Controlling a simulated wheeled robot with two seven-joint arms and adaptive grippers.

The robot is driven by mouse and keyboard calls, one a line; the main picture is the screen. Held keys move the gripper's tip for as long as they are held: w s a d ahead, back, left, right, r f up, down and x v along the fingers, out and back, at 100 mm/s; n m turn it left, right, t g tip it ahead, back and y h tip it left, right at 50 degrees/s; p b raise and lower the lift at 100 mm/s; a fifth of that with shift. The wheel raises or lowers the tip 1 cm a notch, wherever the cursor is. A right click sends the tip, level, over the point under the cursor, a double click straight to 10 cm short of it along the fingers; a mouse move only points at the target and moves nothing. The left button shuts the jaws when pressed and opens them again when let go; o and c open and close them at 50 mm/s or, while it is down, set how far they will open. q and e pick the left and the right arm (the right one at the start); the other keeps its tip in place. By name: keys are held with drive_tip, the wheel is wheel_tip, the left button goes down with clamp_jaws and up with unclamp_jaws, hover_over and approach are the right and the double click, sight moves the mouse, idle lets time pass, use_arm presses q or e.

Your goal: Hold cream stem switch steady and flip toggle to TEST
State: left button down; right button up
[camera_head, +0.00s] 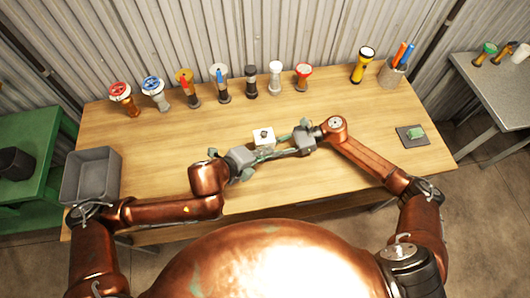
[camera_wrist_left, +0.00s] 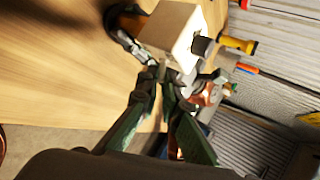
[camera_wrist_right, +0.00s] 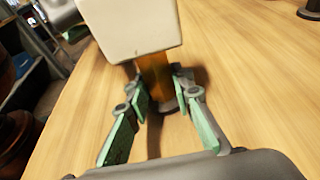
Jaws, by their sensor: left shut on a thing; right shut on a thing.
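The cream stem switch (camera_head: 263,139) stands near the table's middle: a cream box with a dark toggle (camera_wrist_left: 203,45) on its top face. I cannot read the toggle's setting. In the right wrist view an amber stem (camera_wrist_right: 155,74) under the box meets a dark base (camera_wrist_right: 168,106). My right gripper (camera_wrist_right: 157,84) is shut on the stem, a finger on each side. My left gripper (camera_wrist_left: 163,77) is shut at the switch, below the box; its exact contact is hidden. In the head view, the left gripper (camera_head: 263,154) and right gripper (camera_head: 287,149) nearly meet.
Several coloured valve-like pieces (camera_head: 217,83) line the table's back. A yellow torch (camera_head: 362,66) and a pen cup (camera_head: 391,76) stand back right. A grey bin (camera_head: 91,176) is at the left edge, a dark pad (camera_head: 411,136) with a green block at right. The tabletop behind the switch is clear.

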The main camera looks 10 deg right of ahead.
use_arm(q)
drive_tip(key=c, duration=2.4)
unclamp_jaws()
wheel_tip(320, 180, up, 10)
use_arm(e)
drive_tip(key=o, duration=0.9)
drive_tip(key=shift+o, duration=0.2)
